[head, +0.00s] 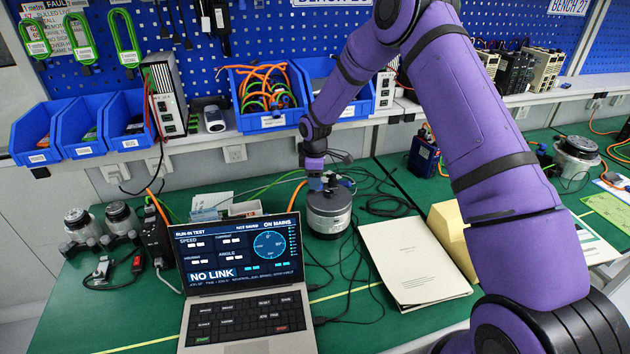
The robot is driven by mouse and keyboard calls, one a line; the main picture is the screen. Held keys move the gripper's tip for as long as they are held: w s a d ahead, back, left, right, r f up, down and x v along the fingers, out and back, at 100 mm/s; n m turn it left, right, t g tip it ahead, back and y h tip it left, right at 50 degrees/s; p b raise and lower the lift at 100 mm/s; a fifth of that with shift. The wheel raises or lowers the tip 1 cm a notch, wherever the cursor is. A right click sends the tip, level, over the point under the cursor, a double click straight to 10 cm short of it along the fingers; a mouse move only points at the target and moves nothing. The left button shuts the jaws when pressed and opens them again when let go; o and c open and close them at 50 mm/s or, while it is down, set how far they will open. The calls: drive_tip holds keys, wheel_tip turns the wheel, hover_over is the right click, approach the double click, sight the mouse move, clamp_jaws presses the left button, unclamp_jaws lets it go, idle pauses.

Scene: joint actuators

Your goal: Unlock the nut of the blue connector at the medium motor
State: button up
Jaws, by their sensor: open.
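A round grey and black motor (329,217), likely the medium one, stands on the green bench behind the laptop. My purple arm reaches down to it from the upper right. My gripper (325,182) is open at the top of this motor, with its fingers small and dark in the picture. A small blue part (346,183), which looks like the blue connector, shows just right of the fingers. Its nut is too small to make out. I cannot tell whether the fingers touch the connector or stand around it.
A laptop (240,262) reading "NO LINK" stands in front. A paper folder (413,262) and yellow block (450,235) lie right. Two smaller motors (121,217) stand left; a larger motor (577,158) stands far right. Cables surround the middle motor. A shelf with blue bins (262,122) overhangs behind.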

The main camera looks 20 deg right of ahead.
wheel_tip(320, 180, up, 10)
idle(0.4)
drive_tip(key=shift+r, duration=0.2)
drive_tip(key=s+d+r+m+t+h, duration=0.1)
drive_tip(key=s+d+r+m, duration=0.15)
drive_tip(key=s+r, duration=0.8)
drive_tip(key=s+d+r+m+t, duration=0.1)
drive_tip(key=s+r+m, duration=0.45)
drive_tip(key=r, duration=0.75)
drive_tip(key=s+d+r+m+t, duration=0.1)
drive_tip(key=s+m, duration=0.1)
drive_tip(key=s, duration=0.7)
drive_tip(key=s+d+r+m+t, duration=0.1)
drive_tip(key=s+r+m, duration=0.1)
drive_tip(key=s, duration=0.8)
drive_tip(key=s+d+r+m+t+y, duration=0.1)
drive_tip(key=s, duration=0.9)
drive_tip(key=shift+r+m, duration=0.2)
drive_tip(key=shift+m, duration=0.2)
